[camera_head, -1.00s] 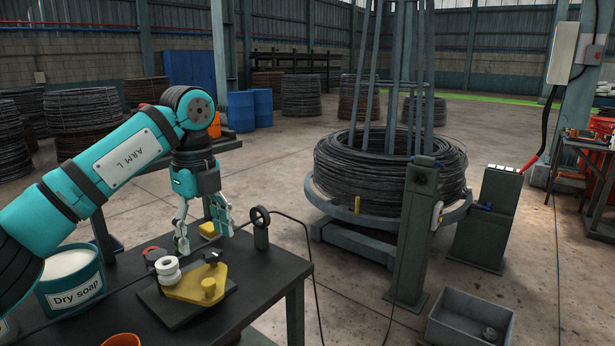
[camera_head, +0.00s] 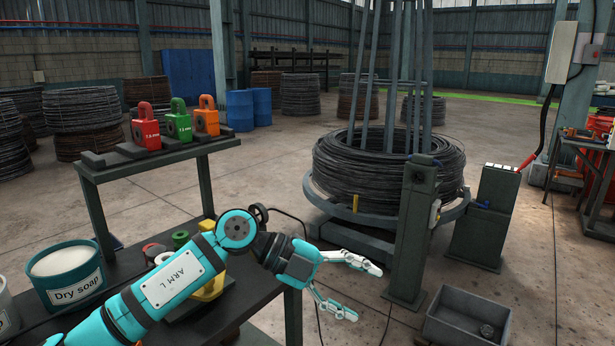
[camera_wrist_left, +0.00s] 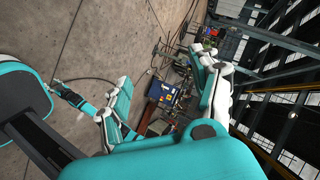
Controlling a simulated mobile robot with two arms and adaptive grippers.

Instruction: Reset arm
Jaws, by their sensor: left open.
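My left gripper (camera_head: 366,292) is open and empty, past the front right side of the dark table (camera_head: 232,322). Its two white-tipped fingers are spread and point right, toward the green post (camera_head: 414,235), apart from it. In the left wrist view the open left gripper (camera_wrist_left: 162,68) has nothing between its fingers. My left arm lies low across the table and hides part of the yellow fixture (camera_head: 208,289). A small teal, arm-like part (camera_wrist_left: 78,99) shows beyond the left finger; it may be my right arm, but its jaw is too small to read.
A shelf (camera_head: 170,158) holds red (camera_head: 146,130), green (camera_head: 178,125) and orange (camera_head: 207,119) die blocks. A dry soap tub (camera_head: 70,278) stands at left. A wire coil (camera_head: 340,170) sits on its stand. A grey bin (camera_head: 468,318) is on the floor.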

